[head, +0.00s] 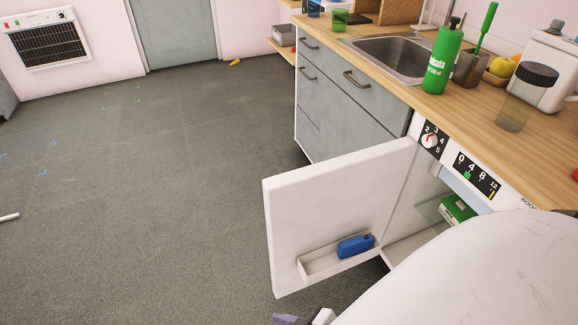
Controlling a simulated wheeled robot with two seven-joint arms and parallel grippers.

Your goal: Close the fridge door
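The white fridge door (325,200) stands wide open, swung out to the left from the under-counter fridge (413,222). Its inner side faces me, with a door shelf (318,264) low down that holds a blue container (355,246). A green and white box (457,209) sits inside the fridge on a clear shelf. A big white part of my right arm covers the lower right and hides much of the fridge. A small part of what looks like my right gripper (292,319) shows at the bottom edge, below the door and apart from it in the picture. My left gripper is out of view.
A wooden counter (405,65) runs above the fridge with a sink (395,55), a green bottle (442,60) and a lidded jar (526,98) near its front edge. Grey drawers (348,98) stand beyond the door. The grey floor (150,180) at left is mostly clear.

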